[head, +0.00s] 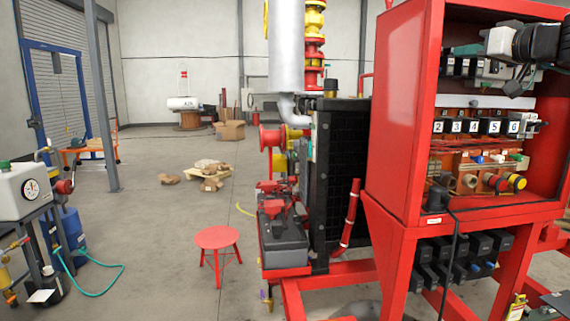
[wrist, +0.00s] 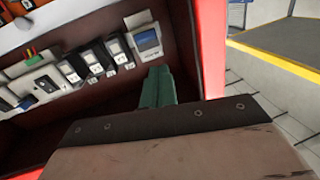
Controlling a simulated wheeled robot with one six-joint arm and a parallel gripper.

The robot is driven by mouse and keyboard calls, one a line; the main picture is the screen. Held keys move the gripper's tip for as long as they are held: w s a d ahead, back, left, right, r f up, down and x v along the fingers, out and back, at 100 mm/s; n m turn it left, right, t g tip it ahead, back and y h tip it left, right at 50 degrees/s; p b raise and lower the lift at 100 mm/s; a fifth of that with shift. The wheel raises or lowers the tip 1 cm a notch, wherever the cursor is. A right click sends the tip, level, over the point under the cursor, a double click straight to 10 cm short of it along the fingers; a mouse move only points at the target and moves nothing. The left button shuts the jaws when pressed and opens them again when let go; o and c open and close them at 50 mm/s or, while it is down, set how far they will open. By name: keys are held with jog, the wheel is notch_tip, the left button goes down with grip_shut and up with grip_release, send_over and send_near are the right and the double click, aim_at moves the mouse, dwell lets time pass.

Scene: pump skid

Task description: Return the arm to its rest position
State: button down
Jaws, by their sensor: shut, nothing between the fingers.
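In the wrist view my gripper (wrist: 157,78) shows as two green fingers, closed together with nothing between them. They stick out past a tan and dark plate that fills the lower part of the view. The fingers point into a dark red cabinet, near a row of switches with white labels (wrist: 96,66) and a grey device with a blue screen (wrist: 147,42). I cannot tell whether the fingertips touch anything there.
In the head view an open red cabinet (head: 399,120) with numbered modules (head: 474,126) stands at right. A black radiator (head: 338,170) and red stool (head: 217,238) are left of it. Grey floor (head: 150,240) between is mostly clear.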

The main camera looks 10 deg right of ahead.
jog(key=s+a+f+m+g, duration=0.2)
jog(key=s+a+f+g, duration=0.15)
jog(key=f, duration=0.45)
jog(key=s+a+f+m+g, duration=0.1)
jog(key=s+a+f+g, duration=0.3)
jog(key=f, duration=0.5)
jog(key=s+a+f+m+g, duration=0.25)
jog(key=s+a+f, duration=0.2)
jog(key=f, duration=0.35)
jog(key=s+a+f+n+g+h, duration=0.1)
jog(key=s+a+f+g+h, duration=0.1)
jog(key=s+f, duration=0.5)
jog(key=s+a+f+n+g+h, duration=0.2)
jog(key=s+a+f+g, duration=0.2)
jog(key=s+f, duration=0.3)
jog(key=shift+s+a+f, duration=0.15)
jog(key=shift+s+a, duration=0.75)
jog(key=shift+s, duration=1.9)
